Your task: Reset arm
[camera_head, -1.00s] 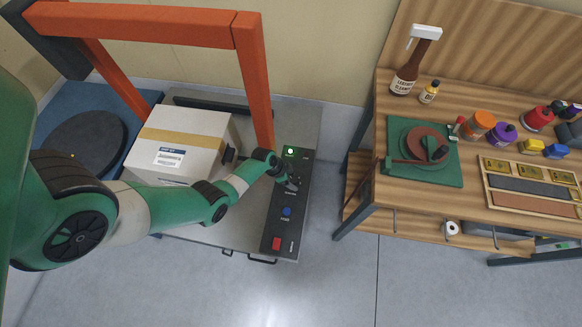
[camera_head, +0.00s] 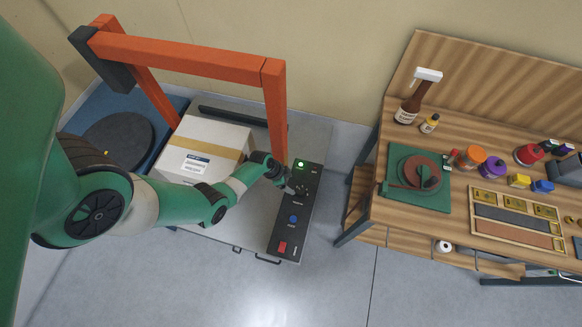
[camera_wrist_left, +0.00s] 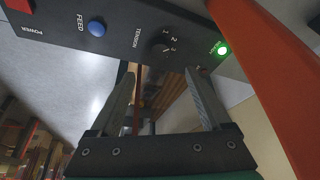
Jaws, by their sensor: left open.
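My left arm comes in from the left in the head view, and my left gripper (camera_head: 292,188) is over the upper part of a dark control panel (camera_head: 296,232). In the left wrist view the same gripper (camera_wrist_left: 160,74) has its two fingers apart with nothing between them. Its tips are near the tension knob (camera_wrist_left: 160,44) and the lit green button (camera_wrist_left: 222,50). I cannot tell if a fingertip touches the panel. The blue feed button (camera_head: 293,219) and red power switch (camera_head: 282,247) are lower on the panel. My right gripper is not in view.
A taped carton (camera_head: 205,140) sits on the machine bed under an orange arch (camera_head: 180,52). The arch's near post (camera_head: 275,110) stands close to my gripper. A wooden workbench (camera_head: 395,213) with bottles, jars and a green turntable base (camera_head: 405,190) is to the right.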

